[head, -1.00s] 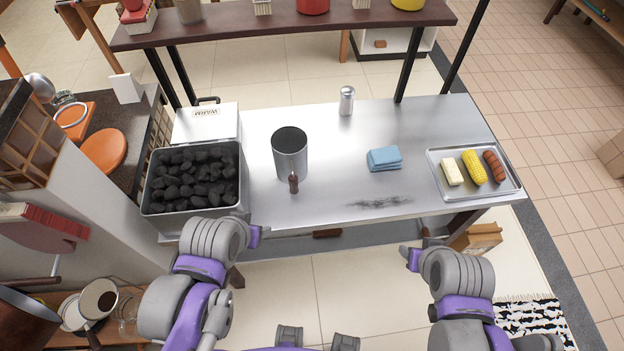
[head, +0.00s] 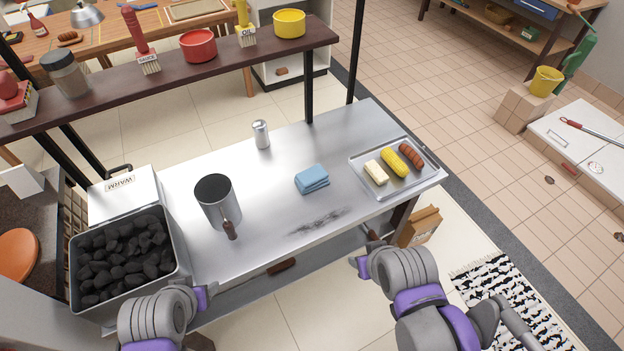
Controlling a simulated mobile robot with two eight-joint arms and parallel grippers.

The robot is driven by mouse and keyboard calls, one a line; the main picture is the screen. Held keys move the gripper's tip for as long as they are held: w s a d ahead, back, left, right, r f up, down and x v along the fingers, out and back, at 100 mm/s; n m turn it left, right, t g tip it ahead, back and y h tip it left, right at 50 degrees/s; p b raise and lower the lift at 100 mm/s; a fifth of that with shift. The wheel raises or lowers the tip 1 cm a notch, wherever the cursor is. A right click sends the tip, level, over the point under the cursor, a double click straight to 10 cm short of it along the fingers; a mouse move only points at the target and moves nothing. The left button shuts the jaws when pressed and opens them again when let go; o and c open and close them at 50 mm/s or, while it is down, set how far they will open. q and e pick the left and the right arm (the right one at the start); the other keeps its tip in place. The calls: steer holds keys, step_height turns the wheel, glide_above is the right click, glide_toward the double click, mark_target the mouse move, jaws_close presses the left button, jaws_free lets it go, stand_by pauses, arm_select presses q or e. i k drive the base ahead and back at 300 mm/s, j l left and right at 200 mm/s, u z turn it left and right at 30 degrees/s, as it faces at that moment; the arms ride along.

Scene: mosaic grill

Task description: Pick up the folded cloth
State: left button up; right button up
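The folded blue cloth (head: 311,179) lies flat on the steel table (head: 265,205), between the metal chimney can and the food tray. My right gripper (head: 362,254) is at the table's front edge, below and to the right of the cloth and apart from it. My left gripper (head: 208,294) is at the front edge near the charcoal bin, far from the cloth. The fingers of both grippers are too small and turned away to tell whether they are open. Neither gripper visibly holds anything.
A metal can with a handle (head: 215,203) stands left of the cloth, and a shaker (head: 261,134) behind it. A tray (head: 361,157) with butter, corn and sausage is at right. A charcoal bin (head: 178,262) is at left. A dark shelf (head: 170,66) spans the back. A dark smudge marks the tabletop.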

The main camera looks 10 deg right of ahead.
mark_target(315, 177)
steer(key=i+l+u, duration=0.2)
steer(key=u, duration=0.3)
steer(key=i+l+u, duration=0.1)
steer(key=l+u, duration=0.4)
